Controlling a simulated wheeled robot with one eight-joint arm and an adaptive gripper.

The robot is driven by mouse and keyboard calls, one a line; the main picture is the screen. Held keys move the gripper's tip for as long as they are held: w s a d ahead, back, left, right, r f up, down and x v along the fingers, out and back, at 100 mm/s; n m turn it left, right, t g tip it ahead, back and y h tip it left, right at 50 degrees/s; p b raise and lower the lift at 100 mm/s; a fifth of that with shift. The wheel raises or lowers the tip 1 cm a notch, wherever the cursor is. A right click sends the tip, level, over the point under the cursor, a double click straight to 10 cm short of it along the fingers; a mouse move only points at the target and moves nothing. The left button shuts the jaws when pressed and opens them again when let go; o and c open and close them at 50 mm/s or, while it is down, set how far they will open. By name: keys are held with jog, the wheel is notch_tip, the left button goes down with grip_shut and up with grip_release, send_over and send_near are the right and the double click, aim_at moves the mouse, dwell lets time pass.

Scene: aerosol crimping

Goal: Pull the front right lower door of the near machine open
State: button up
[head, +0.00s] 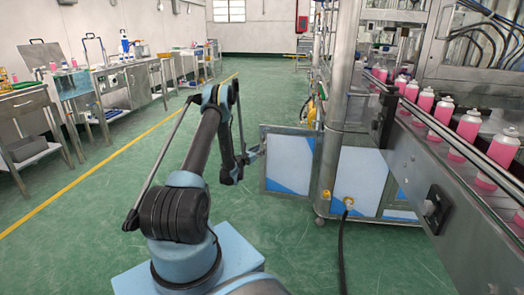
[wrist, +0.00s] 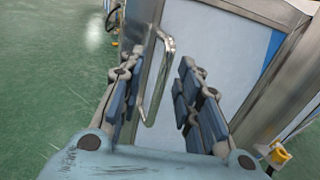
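The lower door (head: 290,162) of the near machine (head: 335,110) is a white and blue panel in a metal frame. In the head view it stands out to the left of the machine's corner post, apparently swung open. In the wrist view the door panel (wrist: 215,60) fills the middle, with a bent metal bar handle (wrist: 168,48) on its left part. My gripper (head: 255,153) is at the door's left edge. In the wrist view my gripper (wrist: 160,65) has its fingers apart, with the handle between them. Contact with the handle is not clear.
A conveyor (head: 420,150) with several pink bottles runs along the right. A black hose (head: 342,240) hangs from the machine's front to the floor. Metal tables (head: 125,80) line the left wall. The green floor (head: 110,215) left of the door is clear.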

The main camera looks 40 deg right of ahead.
jog(key=shift+v, duration=1.15)
jog(key=shift+w, duration=0.1)
jog(key=w+a+r+m+y, duration=0.1)
jog(key=w+a+r+m, duration=0.1)
jog(key=a+r+m, duration=0.5)
jog(key=w+a+r+y, duration=0.25)
jog(key=a+r, duration=0.25)
jog(key=r, duration=0.6)
jog(key=s+a+r+m+y, duration=0.25)
jog(key=a+r, duration=0.25)
jog(key=a, duration=0.5)
jog(key=s+a+r+m+y, duration=0.1)
jog(key=s+a+r+m, duration=0.2)
jog(key=a+r, duration=0.45)
jog(key=s+a+m+y, duration=0.2)
jog(key=s+a, duration=0.5)
jog(key=a, duration=0.4)
jog(key=s+a+m+y, duration=0.3)
jog(key=s+a, duration=0.4)
jog(key=a, duration=0.4)
jog(key=s+a+f+m+g+y, duration=0.1)
jog(key=s+a+f, duration=0.3)
jog(key=s+a, duration=0.5)
jog(key=s+a+f+m+g+y, duration=0.1)
jog(key=s+a+f+y, duration=0.3)
jog(key=s+a, duration=0.5)
jog(key=s+f+m, duration=0.1)
jog(key=s, duration=0.2)
jog(key=shift+s+a, duration=0.2)
jog(key=shift+s, duration=0.1)
